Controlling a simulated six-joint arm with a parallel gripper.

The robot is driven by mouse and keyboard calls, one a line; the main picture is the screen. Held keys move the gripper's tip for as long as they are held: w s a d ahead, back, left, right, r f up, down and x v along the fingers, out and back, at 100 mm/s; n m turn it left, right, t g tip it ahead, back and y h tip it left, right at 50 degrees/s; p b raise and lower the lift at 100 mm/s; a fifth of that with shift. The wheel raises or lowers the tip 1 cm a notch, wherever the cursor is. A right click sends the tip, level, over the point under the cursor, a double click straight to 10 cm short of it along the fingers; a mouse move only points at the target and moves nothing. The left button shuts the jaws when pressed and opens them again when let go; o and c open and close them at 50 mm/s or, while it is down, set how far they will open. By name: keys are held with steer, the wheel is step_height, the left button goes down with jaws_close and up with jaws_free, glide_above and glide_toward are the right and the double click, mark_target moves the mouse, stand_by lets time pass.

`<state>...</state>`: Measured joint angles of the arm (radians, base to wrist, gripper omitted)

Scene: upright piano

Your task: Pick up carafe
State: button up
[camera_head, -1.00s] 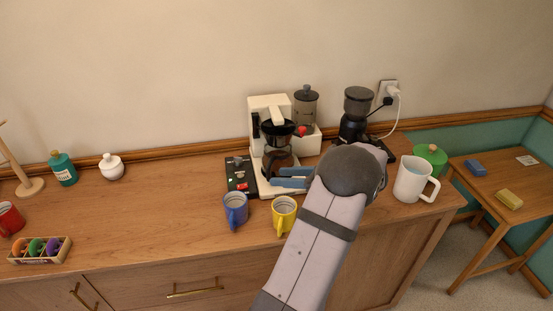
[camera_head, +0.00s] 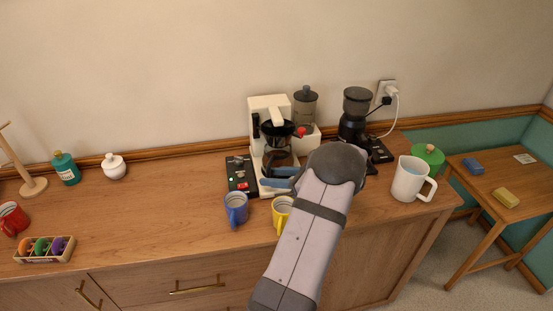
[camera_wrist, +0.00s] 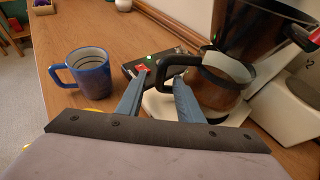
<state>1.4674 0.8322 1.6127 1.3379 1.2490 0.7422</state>
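The glass carafe (camera_wrist: 217,84) with a black handle (camera_wrist: 172,68) sits on the base of the white coffee maker (camera_wrist: 258,122), under its black filter basket. In the head view the carafe (camera_head: 281,160) is partly hidden by my gripper. My gripper (camera_wrist: 158,84) is open, with its blue fingers on either side of the carafe's handle in the wrist view. The fingers look apart from the handle; contact cannot be told. In the head view my gripper (camera_head: 273,177) is in front of the coffee maker (camera_head: 268,104).
A blue mug (camera_head: 236,208) and a yellow mug (camera_head: 281,212) stand in front of the coffee maker. A black grinder (camera_head: 354,118) and a white mug (camera_head: 412,180) stand to the right. The counter's left-middle is clear.

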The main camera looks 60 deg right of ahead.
steer(key=shift+x, duration=0.95)
jaws_close()
steer(key=shift+r, duration=0.15)
stand_by(0.6)
